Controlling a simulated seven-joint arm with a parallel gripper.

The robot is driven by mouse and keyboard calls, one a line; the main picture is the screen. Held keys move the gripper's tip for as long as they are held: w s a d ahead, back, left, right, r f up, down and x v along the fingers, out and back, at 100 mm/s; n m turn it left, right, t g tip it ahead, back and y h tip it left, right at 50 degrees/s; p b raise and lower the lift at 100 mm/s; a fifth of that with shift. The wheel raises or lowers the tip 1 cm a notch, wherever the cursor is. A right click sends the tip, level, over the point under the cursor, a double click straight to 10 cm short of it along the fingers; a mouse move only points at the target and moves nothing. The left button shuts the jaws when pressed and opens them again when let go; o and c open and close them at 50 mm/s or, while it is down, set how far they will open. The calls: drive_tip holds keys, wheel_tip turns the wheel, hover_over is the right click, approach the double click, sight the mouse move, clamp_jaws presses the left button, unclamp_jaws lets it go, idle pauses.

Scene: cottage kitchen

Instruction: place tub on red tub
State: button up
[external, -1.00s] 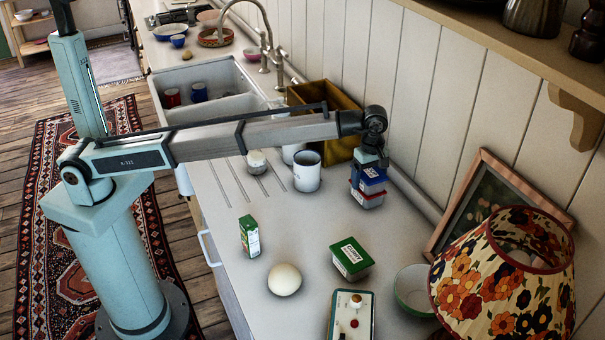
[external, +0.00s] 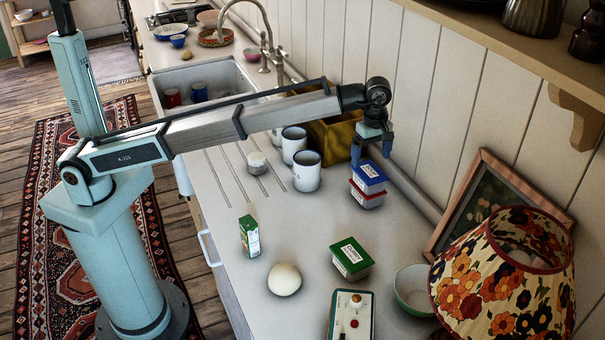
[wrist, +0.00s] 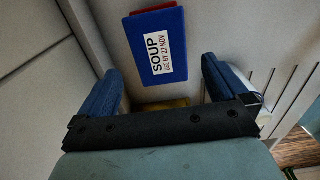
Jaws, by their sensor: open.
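A tub with a blue lid (external: 369,178) sits stacked on the tub with the red lid (external: 366,196) on the counter near the wall. In the wrist view the blue lid (wrist: 157,46) carries a "SOUP" label, and a red edge shows beyond its top. My gripper (external: 372,160) is open and empty, just above and behind the stack. In the wrist view its two blue fingers (wrist: 160,88) are spread wide, with the blue lid ahead of them and nothing between them. Another tub with a green lid (external: 352,257) stands apart, nearer the camera.
White mugs (external: 306,171) and a gold box (external: 335,135) stand left of and behind the stack. A green carton (external: 250,236), a white ball-like object (external: 285,279), a bowl (external: 412,289) and a flowered lampshade (external: 510,268) are nearer. Mid-counter is clear.

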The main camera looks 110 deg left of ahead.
sight(369, 171)
drive_tip(key=shift+r, duration=1.85)
